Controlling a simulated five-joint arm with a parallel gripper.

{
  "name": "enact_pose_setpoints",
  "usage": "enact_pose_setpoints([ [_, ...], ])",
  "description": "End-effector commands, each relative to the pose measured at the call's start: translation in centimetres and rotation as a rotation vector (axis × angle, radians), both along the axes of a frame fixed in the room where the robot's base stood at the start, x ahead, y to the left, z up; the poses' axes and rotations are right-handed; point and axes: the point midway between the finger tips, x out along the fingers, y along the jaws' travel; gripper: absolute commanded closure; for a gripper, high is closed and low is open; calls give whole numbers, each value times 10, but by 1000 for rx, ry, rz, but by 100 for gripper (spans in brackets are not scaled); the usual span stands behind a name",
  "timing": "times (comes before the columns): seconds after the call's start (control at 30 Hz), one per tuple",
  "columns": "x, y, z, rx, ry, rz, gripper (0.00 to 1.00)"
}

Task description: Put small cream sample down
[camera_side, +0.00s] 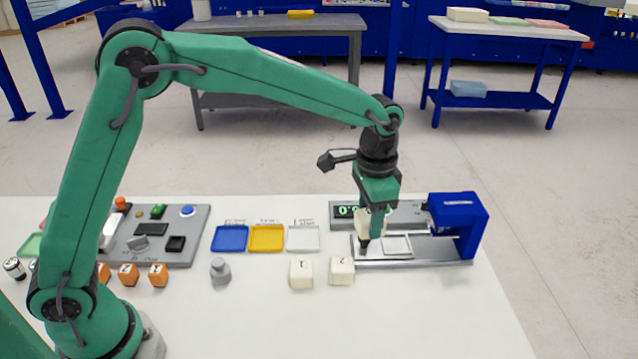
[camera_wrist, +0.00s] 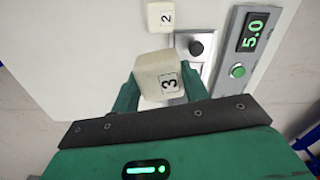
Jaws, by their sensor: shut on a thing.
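My gripper (camera_side: 369,232) is shut on a small cream sample (camera_side: 366,222), a block marked 3. In the wrist view the sample (camera_wrist: 159,76) sits between the two green fingers (camera_wrist: 160,90). In the side view it is at the left part of the metal bed of the blue press (camera_side: 458,222), left of a pale square plate (camera_side: 397,245). I cannot tell whether it touches the bed. Two more cream samples, marked 1 (camera_side: 301,274) and 2 (camera_side: 342,271), stand on the table in front of the press; sample 2 (camera_wrist: 160,16) also shows in the wrist view.
Blue (camera_side: 230,238), yellow (camera_side: 266,237) and white (camera_side: 303,238) trays lie left of the press. A grey weight (camera_side: 220,271), several orange blocks (camera_side: 128,274) and a control panel (camera_side: 155,235) are further left. A lit display (camera_wrist: 253,32) and green button (camera_wrist: 237,72) are beside the sample.

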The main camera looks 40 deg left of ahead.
Motion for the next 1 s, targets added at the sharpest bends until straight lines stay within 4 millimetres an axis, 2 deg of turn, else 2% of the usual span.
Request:
enact_pose_setpoints([
  [0.03, -5, 14, 1, -1, -1, 33, 80],
  [0.2, -25, 55, 1, 0, 0, 139, 80],
  [0.6, -90, 136, -9, 0, -1, 387, 80],
  [0.8, -127, 165, -17, 0, 0, 497, 80],
  [1.0, -151, 180, -23, 0, -1, 567, 80],
])
